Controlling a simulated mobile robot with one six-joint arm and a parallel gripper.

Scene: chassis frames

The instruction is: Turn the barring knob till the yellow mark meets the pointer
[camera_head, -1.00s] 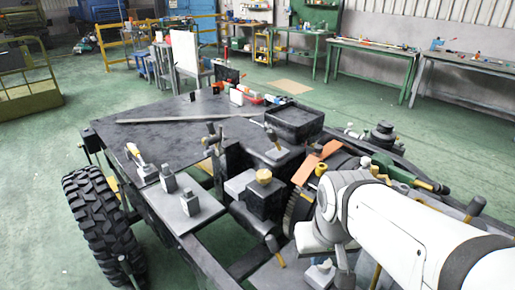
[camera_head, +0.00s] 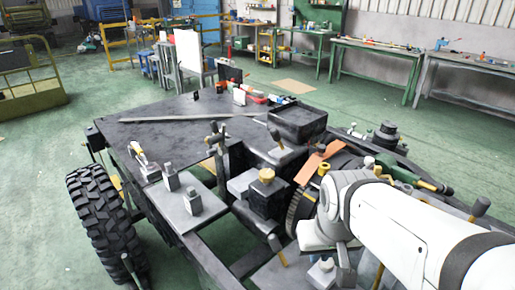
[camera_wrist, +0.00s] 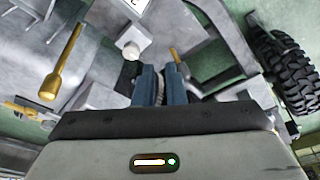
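In the wrist view my gripper (camera_wrist: 162,72) shows two blue-grey fingers with a narrow gap between them. Nothing is clearly held; a toothed edge (camera_wrist: 160,98) shows through the gap. A brass-coloured rod (camera_wrist: 177,58) stands just beyond the right fingertip, and a pale round knob (camera_wrist: 131,51) lies left of the left one. In the head view a dark toothed wheel (camera_head: 297,211) sits left of my white arm, with an orange strip (camera_head: 316,161) above it. I cannot tell which part is the barring knob. The yellow mark and pointer cannot be made out.
A brass-ended lever (camera_wrist: 52,82) is at left in the wrist view. In the head view a block with a brass cap (camera_head: 267,176) stands left of the wheel, beside a black tray (camera_head: 298,121). A big tyre (camera_head: 103,222) is at lower left.

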